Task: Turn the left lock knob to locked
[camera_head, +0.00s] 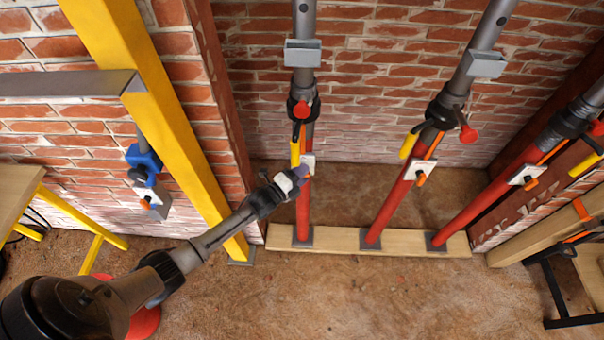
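Three props with red lower tubes and grey upper tubes stand before the brick wall. The left prop (303,215) carries a white lock plate (309,159), partly hidden by my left gripper (299,174). The knob on this plate cannot be made out behind the gripper. On the middle prop (390,207), a similar white plate (415,168) shows a small orange knob (421,179). The right prop (470,209) has a white plate (523,174) too. My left gripper is at the left plate; finger opening and contact are unclear. My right gripper is out of view.
Yellow handles (409,145) and red knobs (468,134) stick out from the props. A wooden sill plank (335,239) lies under the props. The dirt floor in front is mostly clear.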

